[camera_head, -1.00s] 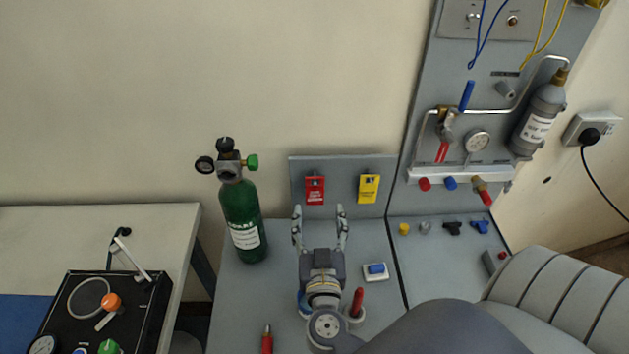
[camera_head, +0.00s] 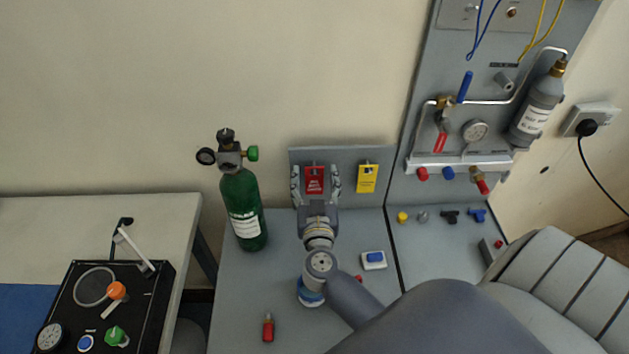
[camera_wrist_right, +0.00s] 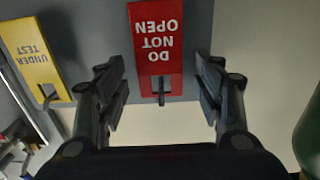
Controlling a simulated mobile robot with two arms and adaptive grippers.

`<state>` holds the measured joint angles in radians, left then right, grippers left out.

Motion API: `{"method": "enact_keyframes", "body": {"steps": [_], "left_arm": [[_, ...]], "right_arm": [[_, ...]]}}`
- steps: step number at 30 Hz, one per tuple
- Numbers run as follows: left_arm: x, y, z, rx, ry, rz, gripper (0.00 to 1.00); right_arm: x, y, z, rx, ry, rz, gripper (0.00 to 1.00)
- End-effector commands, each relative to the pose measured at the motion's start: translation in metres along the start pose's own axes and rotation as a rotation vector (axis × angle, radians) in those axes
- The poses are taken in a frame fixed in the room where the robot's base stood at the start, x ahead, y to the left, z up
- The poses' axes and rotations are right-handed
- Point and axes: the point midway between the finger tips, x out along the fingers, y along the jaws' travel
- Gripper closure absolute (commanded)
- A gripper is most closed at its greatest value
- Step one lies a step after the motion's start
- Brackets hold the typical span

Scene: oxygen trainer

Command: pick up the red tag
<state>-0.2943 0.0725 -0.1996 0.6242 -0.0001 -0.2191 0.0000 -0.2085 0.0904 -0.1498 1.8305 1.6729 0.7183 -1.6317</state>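The red tag (camera_head: 314,181) hangs on a hook on the grey upright board (camera_head: 347,200) behind the bench. Its white lettering reads DO NOT OPEN in the right wrist view (camera_wrist_right: 156,45). My right gripper (camera_head: 315,182) is open, with one finger on each side of the tag in the head view. In the right wrist view its fingers (camera_wrist_right: 162,85) stand apart at either side of the tag's hook end, with gaps between them and the tag. My left gripper is not in view.
A yellow tag (camera_head: 367,179) hangs to the right on the same board. A green cylinder (camera_head: 242,210) stands to the left. A blue-and-white switch box (camera_head: 374,260) and a red-capped item (camera_head: 268,328) are on the bench (camera_head: 240,290).

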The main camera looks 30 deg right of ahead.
Motion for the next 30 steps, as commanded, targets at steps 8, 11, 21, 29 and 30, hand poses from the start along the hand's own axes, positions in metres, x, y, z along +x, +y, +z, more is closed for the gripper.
{"method": "enact_keyframes", "body": {"steps": [8, 11, 21, 29, 30], "left_arm": [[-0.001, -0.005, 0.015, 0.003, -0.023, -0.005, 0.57], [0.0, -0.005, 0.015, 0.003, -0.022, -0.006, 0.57], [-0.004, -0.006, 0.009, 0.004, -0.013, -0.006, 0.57], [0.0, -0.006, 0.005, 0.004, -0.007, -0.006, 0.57], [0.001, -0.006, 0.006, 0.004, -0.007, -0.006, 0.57]], "right_arm": [[0.0, 0.0, 0.0, 0.0, 0.0, 0.0, 0.74], [0.0, 0.0, 0.0, 0.001, 0.0, 0.0, 0.74], [-0.001, 0.0, -0.009, 0.003, 0.001, 0.001, 0.74], [-0.032, 0.0, -0.013, 0.001, -0.003, 0.001, 0.74], [-0.042, 0.0, -0.012, 0.001, -0.005, 0.0, 0.74]]}}
